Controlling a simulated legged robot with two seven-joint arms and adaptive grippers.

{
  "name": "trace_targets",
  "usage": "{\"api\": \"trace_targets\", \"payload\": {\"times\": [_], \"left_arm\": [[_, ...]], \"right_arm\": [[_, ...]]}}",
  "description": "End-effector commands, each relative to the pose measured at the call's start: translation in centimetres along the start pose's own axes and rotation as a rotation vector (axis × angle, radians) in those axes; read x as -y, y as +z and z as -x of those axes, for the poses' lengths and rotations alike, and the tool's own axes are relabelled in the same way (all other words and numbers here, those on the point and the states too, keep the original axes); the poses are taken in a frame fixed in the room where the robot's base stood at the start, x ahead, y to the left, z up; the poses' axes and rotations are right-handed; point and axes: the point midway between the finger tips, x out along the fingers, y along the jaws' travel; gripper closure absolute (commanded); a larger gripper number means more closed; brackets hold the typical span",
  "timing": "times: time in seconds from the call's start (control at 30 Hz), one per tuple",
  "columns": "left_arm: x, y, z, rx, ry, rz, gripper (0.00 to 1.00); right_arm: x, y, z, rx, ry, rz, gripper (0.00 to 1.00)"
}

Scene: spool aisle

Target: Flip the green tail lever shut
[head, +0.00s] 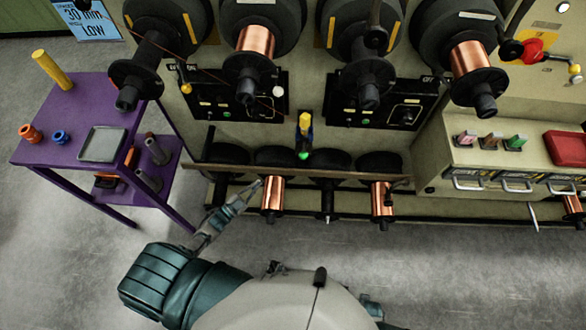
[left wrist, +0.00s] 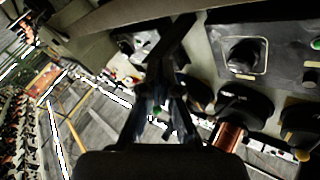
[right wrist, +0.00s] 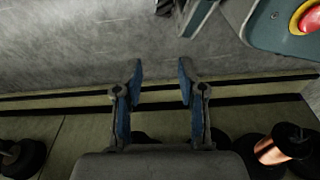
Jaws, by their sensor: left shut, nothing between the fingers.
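In the head view a green knob (head: 304,155) sits low on the middle of the machine front, under a small yellow-topped dark part (head: 305,122). I take it for the end of the green tail lever; its angle is too small to tell. My left gripper (head: 257,183) is low and left of the knob, apart from it, beside a lower copper spool (head: 272,196). In the left wrist view its fingertips (left wrist: 162,82) are together and empty. A small green spot (left wrist: 157,111) shows between the finger links. My right gripper (right wrist: 160,82) is open and empty above the floor.
A horizontal rail (head: 335,173) crosses above the lower spools. Large upper spools (head: 255,42) jut out over the panels. A purple cart (head: 70,140) stands at the left. A cream cabinet (head: 490,170) with handles stands at the right. Floor in front is clear.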

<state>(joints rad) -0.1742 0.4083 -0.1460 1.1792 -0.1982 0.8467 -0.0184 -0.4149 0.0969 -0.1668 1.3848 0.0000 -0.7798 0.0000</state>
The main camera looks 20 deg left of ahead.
Motion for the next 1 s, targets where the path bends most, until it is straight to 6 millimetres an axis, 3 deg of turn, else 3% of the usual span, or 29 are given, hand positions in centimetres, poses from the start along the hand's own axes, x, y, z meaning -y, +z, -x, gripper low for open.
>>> {"api": "trace_targets", "payload": {"times": [0.13,0.3,0.43,0.77,1.0], "left_arm": [[2.1,-6.6,-1.2,-0.354,0.046,-0.124,1.00],[2.8,-11.1,-0.8,-0.564,0.084,-0.190,1.00],[3.0,-12.0,-0.6,-0.605,0.093,-0.203,1.00],[3.0,-12.2,-0.8,-0.604,0.091,-0.201,1.00],[2.7,-14.1,-3.4,-0.606,0.089,-0.200,1.00]], "right_arm": [[0.0,-1.9,0.8,-0.009,-0.001,-0.005,0.60],[-0.1,-3.0,2.1,-0.012,-0.001,-0.007,0.60],[-0.1,-3.2,2.5,-0.014,0.000,-0.007,0.60],[-0.1,-3.2,2.5,-0.014,0.000,-0.007,0.60],[0.0,-2.2,1.3,-0.007,-0.001,-0.005,0.60]]}}
